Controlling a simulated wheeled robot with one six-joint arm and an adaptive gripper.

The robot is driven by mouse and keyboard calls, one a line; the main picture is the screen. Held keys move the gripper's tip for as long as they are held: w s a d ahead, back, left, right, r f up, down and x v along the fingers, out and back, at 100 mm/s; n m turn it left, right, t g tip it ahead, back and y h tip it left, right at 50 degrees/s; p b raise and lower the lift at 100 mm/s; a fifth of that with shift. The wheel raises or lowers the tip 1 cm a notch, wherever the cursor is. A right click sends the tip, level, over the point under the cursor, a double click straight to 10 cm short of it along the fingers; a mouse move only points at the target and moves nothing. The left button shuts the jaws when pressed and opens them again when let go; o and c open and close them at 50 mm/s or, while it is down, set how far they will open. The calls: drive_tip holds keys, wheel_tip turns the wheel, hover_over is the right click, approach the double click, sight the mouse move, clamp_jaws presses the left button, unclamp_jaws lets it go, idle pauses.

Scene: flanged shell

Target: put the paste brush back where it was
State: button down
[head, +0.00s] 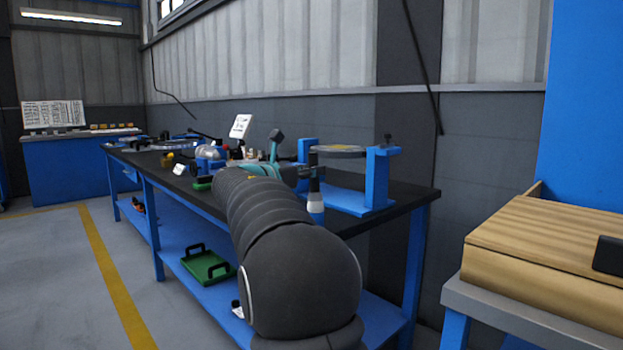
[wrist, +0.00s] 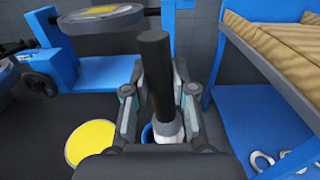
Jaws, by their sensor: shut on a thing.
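My gripper (wrist: 158,100) is shut on the brush, one finger on each side. In the head view the dark handle (head: 314,184) rises above a pale band and a blue lower part (head: 316,213), near the bench's front edge. The brush's lower end is hidden, and I cannot tell whether it touches the bench.
A blue stand (head: 378,180) holding a flat disc (head: 341,151) is close behind the brush. A yellow disc (wrist: 90,144) lies to the left in the wrist view. A wooden case (head: 550,255) stands on a separate table at right. Several tools crowd the bench's far end.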

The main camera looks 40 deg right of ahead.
drive_tip(key=c, duration=1)
unclamp_jaws()
drive_tip(key=shift+w+d+f, duration=0.1)
drive_tip(key=shift+w+f, duration=0.2)
drive_tip(key=shift+f, duration=0.4)
drive_tip(key=shift+s+r, duration=0.1)
drive_tip(key=shift+r, duration=0.2)
drive_tip(key=shift+a+r, duration=0.1)
drive_tip(key=shift+a, duration=0.3)
drive_tip(key=s+a, duration=0.1)
drive_tip(key=a, duration=1)
drive_tip(key=shift+a, duration=0.15)
drive_tip(key=shift+s, duration=0.15)
drive_tip(key=s+a+f+m+t+y, duration=0.2)
drive_tip(key=s+a+f+m+y, duration=0.7)
drive_tip(key=s+a+f, duration=0.3)
drive_tip(key=s+a+f+m+t+y, duration=0.2)
drive_tip(key=s+a+f+m+y, duration=0.7)
drive_tip(key=s+a+f, duration=0.3)
drive_tip(key=s+f, duration=0.3)
drive_tip(key=s, duration=0.2)
drive_tip(key=shift+a+f+m, duration=0.2)
drive_tip(key=shift+f+m, duration=0.1)
drive_tip(key=shift+m, duration=0.1)
